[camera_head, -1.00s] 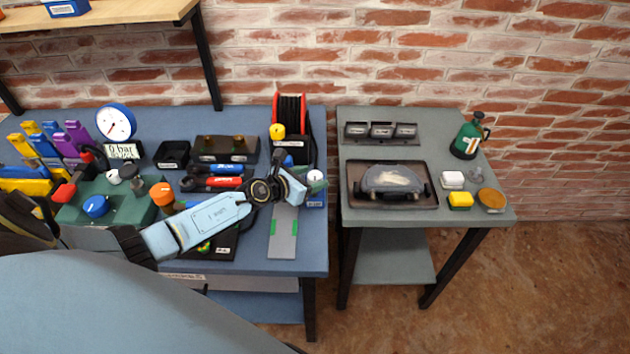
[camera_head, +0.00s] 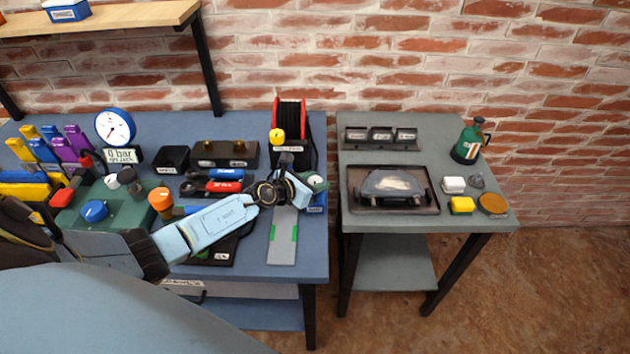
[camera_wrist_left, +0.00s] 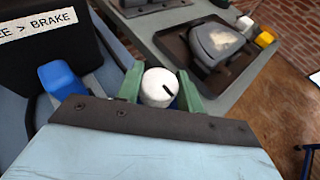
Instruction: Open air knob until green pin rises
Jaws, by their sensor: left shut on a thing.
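The air knob (camera_wrist_left: 158,88) is a white round cap with a black mark, in the left wrist view. My left gripper (camera_wrist_left: 160,90) is shut on it, with a green finger on either side. In the head view the white knob (camera_head: 315,180) sits at the right edge of the blue bench, and my left gripper (camera_head: 311,186) is at it. A blue labelled body (camera_head: 317,204) shows just below. I cannot make out a green pin; the gripper may hide it. My right gripper is not in view.
A round gauge (camera_head: 115,126) with a "0 bar" sign stands at the left. A red reel (camera_head: 290,116) stands behind the gripper. The grey side table (camera_head: 450,217) with a tray (camera_head: 394,208) is close on the right. A grey strip with green marks (camera_head: 283,240) lies in front.

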